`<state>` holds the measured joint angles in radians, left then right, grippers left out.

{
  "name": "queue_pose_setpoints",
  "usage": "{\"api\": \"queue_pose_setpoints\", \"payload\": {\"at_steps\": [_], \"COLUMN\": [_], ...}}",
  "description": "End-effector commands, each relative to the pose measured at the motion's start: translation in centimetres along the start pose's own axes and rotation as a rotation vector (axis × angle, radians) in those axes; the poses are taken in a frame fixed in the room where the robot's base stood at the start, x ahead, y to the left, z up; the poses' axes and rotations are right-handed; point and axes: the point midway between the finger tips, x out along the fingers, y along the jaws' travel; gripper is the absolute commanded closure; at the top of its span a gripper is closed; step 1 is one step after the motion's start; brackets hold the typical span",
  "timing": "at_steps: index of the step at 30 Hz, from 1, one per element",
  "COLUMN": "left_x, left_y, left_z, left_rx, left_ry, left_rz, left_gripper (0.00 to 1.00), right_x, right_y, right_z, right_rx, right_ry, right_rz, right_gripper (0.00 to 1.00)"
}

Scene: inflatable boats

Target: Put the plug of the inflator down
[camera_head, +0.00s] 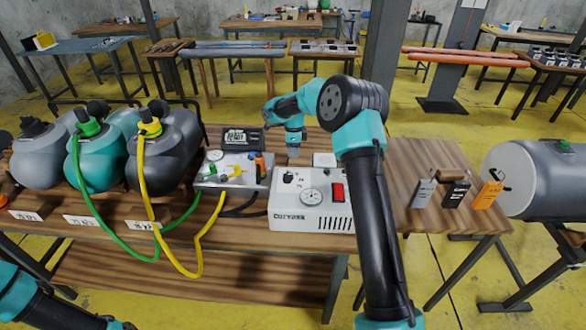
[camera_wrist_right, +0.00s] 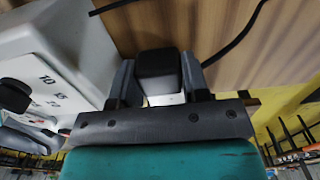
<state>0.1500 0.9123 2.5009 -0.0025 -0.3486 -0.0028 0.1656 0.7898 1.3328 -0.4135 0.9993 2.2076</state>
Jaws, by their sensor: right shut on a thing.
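The inflator (camera_head: 300,213) is a white box with a dial, a black knob and a red switch, standing on the wooden table (camera_head: 400,160). Its printed face also shows at the left of the right wrist view (camera_wrist_right: 70,35). My right gripper (camera_head: 293,153) points down just behind the inflator in the head view. In the wrist view, its fingers are shut on the black plug (camera_wrist_right: 157,67), with a pale part near the finger bases. The plug is over bare wood, beside the inflator; I cannot tell whether it touches the table. My left gripper is outside the view.
A white square plate (camera_head: 324,160) lies right of my right gripper. A metal valve box (camera_head: 240,180) with green and yellow hoses stands left of the inflator. A black cord (camera_wrist_right: 238,40) crosses the wood. Tagged blocks (camera_head: 455,192) stand at the right.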

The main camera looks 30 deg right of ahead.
Motion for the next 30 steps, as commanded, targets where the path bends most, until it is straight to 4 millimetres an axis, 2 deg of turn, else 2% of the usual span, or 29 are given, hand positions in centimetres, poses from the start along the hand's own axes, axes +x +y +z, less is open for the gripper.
{"api": "queue_pose_setpoints", "payload": {"at_steps": [3, 7, 10, 20, 30], "left_x": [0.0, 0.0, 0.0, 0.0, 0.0], "left_y": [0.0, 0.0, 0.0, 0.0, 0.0], "left_z": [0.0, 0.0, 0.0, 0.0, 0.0], "left_rx": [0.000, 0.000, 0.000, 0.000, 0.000], "left_ry": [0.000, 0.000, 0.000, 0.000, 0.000], "left_rz": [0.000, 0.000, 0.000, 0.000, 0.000], "left_gripper": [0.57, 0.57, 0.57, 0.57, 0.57], "right_x": [2.2, 4.0, 4.7, 4.9, 8.4], "right_y": [0.1, 0.0, 0.0, 0.0, 0.1], "right_z": [0.0, 0.0, 0.0, 0.0, 0.0], "right_rx": [-0.001, -0.001, -0.001, -0.001, -0.001], "right_ry": [0.001, 0.000, 0.000, 0.000, -0.001], "right_rz": [0.003, 0.001, 0.000, 0.000, 0.001], "right_gripper": [0.96, 0.96, 0.96, 0.96, 0.96]}}
